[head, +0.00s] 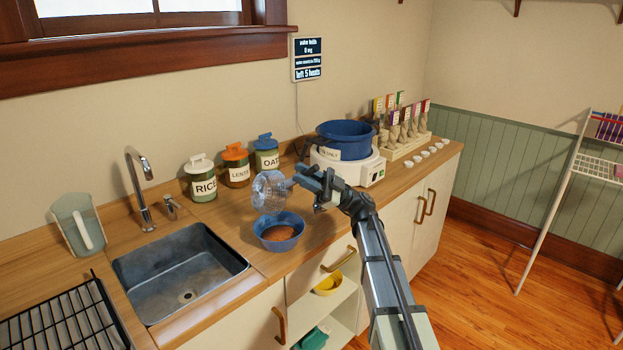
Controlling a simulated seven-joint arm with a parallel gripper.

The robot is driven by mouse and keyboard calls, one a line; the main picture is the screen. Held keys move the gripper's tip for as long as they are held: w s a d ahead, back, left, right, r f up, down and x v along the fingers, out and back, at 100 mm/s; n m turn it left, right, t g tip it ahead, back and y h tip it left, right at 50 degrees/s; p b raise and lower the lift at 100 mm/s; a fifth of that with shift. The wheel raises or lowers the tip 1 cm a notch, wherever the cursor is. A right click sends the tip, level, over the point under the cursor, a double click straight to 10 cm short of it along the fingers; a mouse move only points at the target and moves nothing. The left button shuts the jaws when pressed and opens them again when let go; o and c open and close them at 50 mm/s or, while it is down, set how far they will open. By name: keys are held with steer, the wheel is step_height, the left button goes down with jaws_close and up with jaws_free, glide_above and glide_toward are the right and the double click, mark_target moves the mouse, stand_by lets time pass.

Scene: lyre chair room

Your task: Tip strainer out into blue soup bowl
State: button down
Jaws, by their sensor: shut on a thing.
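The strainer (268,191) shows as a round, see-through mesh bowl, tilted on its side with its opening facing left. My gripper (297,181) is shut on the strainer at its right side and holds it above the counter. The blue soup bowl (263,222) stands upright on the counter just below the strainer. Reddish-brown contents (278,234) lie in the bowl. The gripper's fingertips are small in view and partly hidden by the wrist. I cannot tell whether anything is left inside the strainer.
Jars labelled rice (203,188), lentils (236,173) and oats (266,160) stand behind the strainer. A white scale-like device (366,172) with a big blue bowl (346,146) is at the right. The sink (180,268) lies left. A tap (140,190) rises behind it.

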steer(key=shift+s+a+r, duration=0.1)
steer(key=s+a+n+h, duration=0.1)
steer(key=a, duration=0.1)
steer(key=s+a+r+h, duration=0.1)
steer(key=h, duration=0.1)
steer(key=shift+s+a+r+n+h, duration=0.1)
steer(key=shift+s+a+n+h, duration=0.05)
steer(key=shift+a+n+h, duration=0.2)
steer(key=s+a+h, duration=0.2)
steer(key=s+a+n+h, duration=0.1)
steer(key=s, duration=0.1)
steer(key=shift+s+a+t+h, duration=0.3)
steer(key=shift+a+t+h, duration=0.05)
steer(key=shift+a+t, duration=0.05)
steer(key=shift+f, duration=0.2)
steer(key=s+a+f+n+t+h, duration=0.1)
steer(key=s+a+f+h, duration=0.1)
steer(key=s+a+h, duration=0.1)
steer(key=shift+a+f+t+h, duration=0.15)
steer(key=shift+a+t+h, duration=0.15)
steer(key=shift+a+h, duration=0.5)
steer(key=shift+a, duration=0.2)
